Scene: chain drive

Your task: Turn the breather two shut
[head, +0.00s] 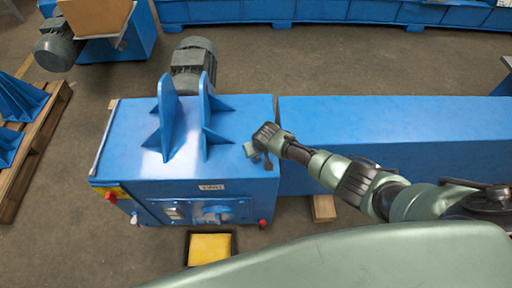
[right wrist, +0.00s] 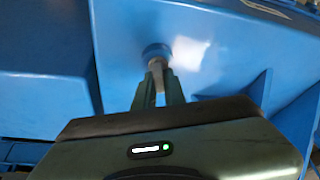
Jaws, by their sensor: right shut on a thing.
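My right gripper (head: 258,158) reaches in from the right in the head view, over the right end of the blue drive housing's top (head: 240,115). In the right wrist view its fingers (right wrist: 158,88) are shut on a small breather fitting (right wrist: 155,52). The fitting has a round dark-blue base against the blue surface and a short greyish-tan stem between the fingertips. I cannot read any number on it. In the head view the gripper hides it. My left gripper is not in view.
Two upright blue brackets (head: 165,115) stand left of my gripper on the housing, with a grey motor (head: 193,65) behind. A long blue beam (head: 400,135) runs right. A yellow-topped box (head: 209,248) sits on the floor in front. A wooden pallet (head: 30,150) lies left.

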